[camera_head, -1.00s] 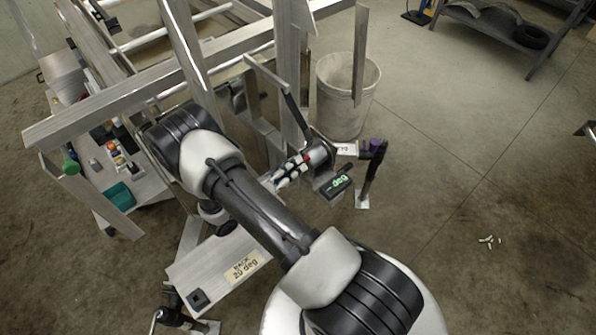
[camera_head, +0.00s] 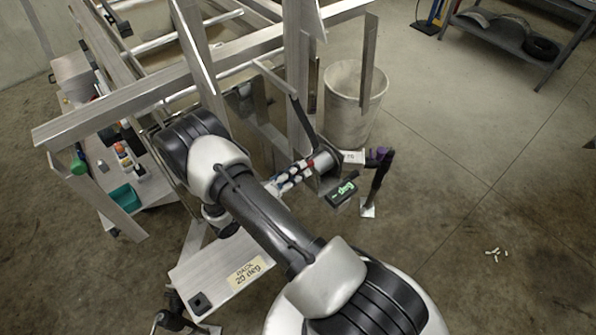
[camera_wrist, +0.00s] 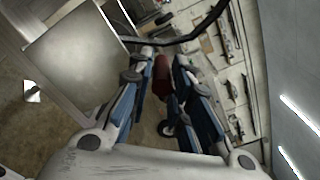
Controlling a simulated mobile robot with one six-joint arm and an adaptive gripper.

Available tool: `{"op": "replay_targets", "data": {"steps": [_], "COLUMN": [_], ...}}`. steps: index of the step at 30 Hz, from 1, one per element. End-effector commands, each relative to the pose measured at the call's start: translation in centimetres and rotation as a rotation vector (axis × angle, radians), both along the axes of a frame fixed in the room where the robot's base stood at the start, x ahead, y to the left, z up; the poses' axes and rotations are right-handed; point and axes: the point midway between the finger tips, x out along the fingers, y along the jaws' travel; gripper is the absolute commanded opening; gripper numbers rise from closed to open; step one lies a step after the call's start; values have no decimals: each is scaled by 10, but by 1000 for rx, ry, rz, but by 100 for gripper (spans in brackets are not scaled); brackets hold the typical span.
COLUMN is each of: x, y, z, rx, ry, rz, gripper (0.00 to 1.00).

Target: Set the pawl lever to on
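My gripper (camera_head: 297,173) reaches to the winch (camera_head: 326,160) on the trailer frame; it is small in the head view. In the wrist view my gripper (camera_wrist: 164,58) has its two blue-padded fingers apart. A dark red grip-like piece (camera_wrist: 162,78) lies between or just beyond them; it may be the pawl lever's grip, but I cannot be sure. I see no clear closing on it. A small red spot (camera_head: 311,163) shows by the fingers in the head view. The lever's position is not readable.
A dark crank-like bar (camera_wrist: 190,38) crosses beyond the fingertips. A black box with a green "deg" display (camera_head: 342,192) sits beside the winch. A dark post with a purple part (camera_head: 376,180) stands right of it. A grey bin (camera_head: 352,105) stands behind. Floor at right is mostly clear.

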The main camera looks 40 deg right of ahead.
Motion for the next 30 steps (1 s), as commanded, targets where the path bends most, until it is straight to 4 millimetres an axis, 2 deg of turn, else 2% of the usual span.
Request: {"op": "replay_targets", "data": {"steps": [3,14,17,27,30], "x": [3,1,0,-5,-6], "y": [1,5,17,88,103], "z": [4,2,2,2,2], "rx": [-8,-6,-6,-6,-5], "ry": [-6,0,-1,-4,-4], "rz": [5,4,5,8,6], "gripper": [36,36,36,36,36]}}
